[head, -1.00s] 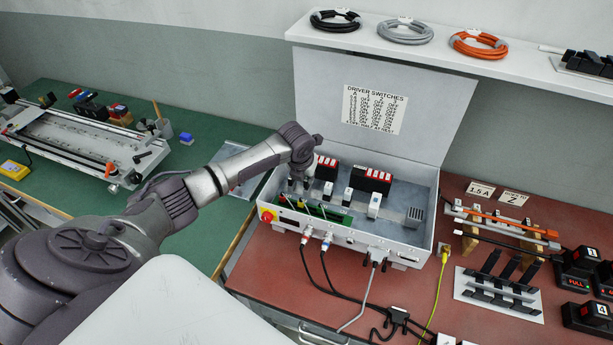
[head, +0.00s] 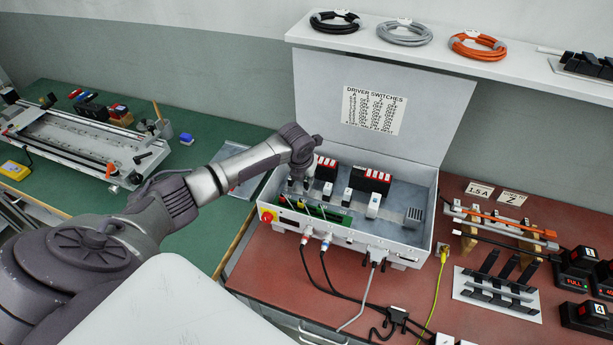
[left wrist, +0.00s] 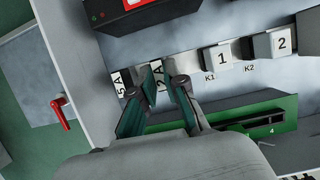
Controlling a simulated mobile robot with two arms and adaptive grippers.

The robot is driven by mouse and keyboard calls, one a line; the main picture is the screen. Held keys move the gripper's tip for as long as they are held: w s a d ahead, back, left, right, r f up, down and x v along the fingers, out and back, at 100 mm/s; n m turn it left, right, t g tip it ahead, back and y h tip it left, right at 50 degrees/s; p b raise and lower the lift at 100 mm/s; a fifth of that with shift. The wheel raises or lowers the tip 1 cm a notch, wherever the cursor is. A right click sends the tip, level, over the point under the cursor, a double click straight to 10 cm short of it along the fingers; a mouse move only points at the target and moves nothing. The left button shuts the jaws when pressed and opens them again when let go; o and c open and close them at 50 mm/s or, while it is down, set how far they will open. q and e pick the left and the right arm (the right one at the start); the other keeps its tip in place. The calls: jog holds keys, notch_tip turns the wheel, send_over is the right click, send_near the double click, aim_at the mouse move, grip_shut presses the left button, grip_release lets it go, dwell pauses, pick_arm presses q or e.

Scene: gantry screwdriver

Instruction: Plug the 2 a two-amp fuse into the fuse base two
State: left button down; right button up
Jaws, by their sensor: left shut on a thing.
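The open control cabinet (head: 400,232) stands on the red bench. My left gripper (head: 304,184) reaches down into its left end. In the left wrist view the fingertips (left wrist: 165,86) stand close about a small pale piece (left wrist: 158,76) with a "2 A" marking beside it, which I take for the two-amp fuse. It is mostly hidden by the fingers. A label ending in "5 A" (left wrist: 117,83) shows just to the left. The fuse base under the fingers is hidden, and I cannot tell whether the fuse is seated. My right gripper is not in view.
White blocks marked 1 (left wrist: 221,58) and 2 (left wrist: 281,43) stand to the right of the fingers. A green circuit board (left wrist: 225,128) lies close in front, a black-and-red unit (left wrist: 150,12) behind. The cabinet's left wall (left wrist: 72,75) is near.

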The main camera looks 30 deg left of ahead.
pick_arm(q)
jog(key=shift+f+b, duration=0.4)
jog(key=shift+f, duration=0.2)
dwell(0.6)
jog(key=c, duration=1.1)
grip_release()
jog(key=shift+c, duration=0.2)
jog(key=shift+r, duration=0.15)
jog(key=p+v, duration=0.5)
jog(key=p, duration=0.1)
jog(key=shift+s+r+p, duration=0.15)
jog(key=shift+p, duration=0.2)
